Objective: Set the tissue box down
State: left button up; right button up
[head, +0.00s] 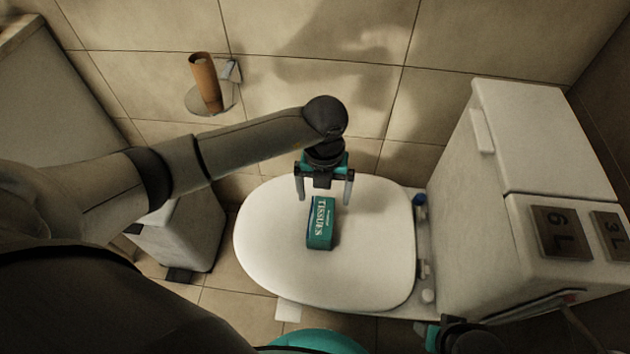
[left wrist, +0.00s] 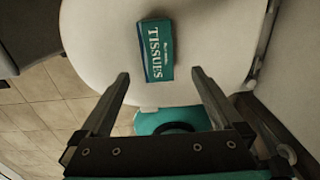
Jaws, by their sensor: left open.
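The tissue box (head: 320,224) is teal with white "TISSUES" lettering. It rests on the closed white toilet lid (head: 376,255), near the lid's middle. The box also shows in the left wrist view (left wrist: 156,52), beyond the fingertips. My left gripper (head: 325,197) is open, its two fingers spread and empty, over the lid at the wall-side end of the box. In the left wrist view the open fingers (left wrist: 160,76) have a gap between them and the box. In the head view, part of a dark and teal gripper (head: 465,338), likely my right one, shows at the bottom edge; its fingers are hidden.
The white cistern (head: 535,150) with flush plates stands to the right of the lid. A cardboard roll on a wall holder (head: 206,84) is at the upper left. A white bin (head: 178,235) stands on the floor left of the toilet. The lid around the box is clear.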

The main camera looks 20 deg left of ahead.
pick_arm(q)
jog(key=s+d+r+h, duration=0.1)
jog(key=d+h, duration=0.2)
jog(key=d, duration=0.3)
jog(key=s+d+h, duration=0.2)
jog(key=d+h, duration=0.1)
jog(key=d, duration=0.3)
jog(key=w+d+r+n+t+h, duration=0.3)
jog(key=d+r+n+t+h, duration=0.15)
jog(key=d+r+h, duration=0.65)
jog(key=w+a+r+n+t+y, duration=0.2)
jog(key=w+a+n+t+y, duration=0.2)
jog(key=a+n+t, duration=0.25)
jog(key=w+a+r+n+t+y, duration=0.2)
jog(key=w+a+n+t+y, duration=0.15)
jog(key=a+n+t, duration=0.3)
jog(key=s+a+f+n+g+y, duration=0.3)
jog(key=a+f+n+g+y, duration=0.1)
jog(key=a+f+n+y, duration=0.6)
jog(key=s+f+n+g, duration=0.1)
jog(key=s+f+g, duration=0.2)
jog(key=s+f, duration=0.2)
jog(key=s+a+f+n+g, duration=0.1)
jog(key=s+f+g, duration=0.2)
jog(key=s+f, duration=0.2)
jog(key=s+a+f+n+g, duration=0.1)
jog(key=s+f+g, duration=0.3)
jog(key=s, duration=0.5)
jog(key=shift+s+f+h, duration=0.35)
jog(key=shift+f, duration=0.4)
